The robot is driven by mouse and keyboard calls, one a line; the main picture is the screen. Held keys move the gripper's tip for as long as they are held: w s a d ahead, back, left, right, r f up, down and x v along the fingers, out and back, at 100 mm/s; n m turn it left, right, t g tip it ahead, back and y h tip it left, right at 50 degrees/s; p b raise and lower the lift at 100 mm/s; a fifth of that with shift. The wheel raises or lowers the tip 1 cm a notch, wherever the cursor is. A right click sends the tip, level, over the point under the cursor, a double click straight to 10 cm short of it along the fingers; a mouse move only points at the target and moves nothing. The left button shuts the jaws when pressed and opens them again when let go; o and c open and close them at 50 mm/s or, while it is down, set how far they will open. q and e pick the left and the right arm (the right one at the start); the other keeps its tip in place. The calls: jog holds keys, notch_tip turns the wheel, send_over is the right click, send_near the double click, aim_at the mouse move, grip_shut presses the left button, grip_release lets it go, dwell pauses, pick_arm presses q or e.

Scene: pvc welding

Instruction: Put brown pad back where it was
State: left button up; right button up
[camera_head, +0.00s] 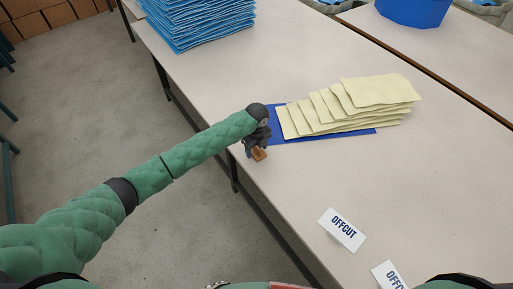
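The brown pad (259,155) is a small brown block at the tips of my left gripper (257,148), by the near left edge of the table. The gripper looks shut on it, though the fingers are small and partly hidden by the wrist. The pad is just left of a blue sheet; I cannot tell whether it touches the table. My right gripper is not in view.
Cream sheets (375,92) lie fanned on the blue sheet (310,138) on the white table (300,180). A blue stack (200,20) stands at the back left. An OFFCUT label (341,230) and another label (388,275) lie nearer. The table's right middle is clear.

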aim_at(257, 147)
pick_arm(q)
jog(key=shift+r, duration=0.1)
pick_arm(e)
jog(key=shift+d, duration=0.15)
pick_arm(q)
jog(key=shift+r, duration=0.2)
notch_tip(257, 147, up, 4)
jog(key=shift+f+b, duration=0.1)
jog(key=shift+b, duration=0.75)
notch_tip(257, 147, up, 8)
jog(key=b, duration=0.2)
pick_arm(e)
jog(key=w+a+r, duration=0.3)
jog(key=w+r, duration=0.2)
pick_arm(q)
jog(key=shift+f, duration=0.1)
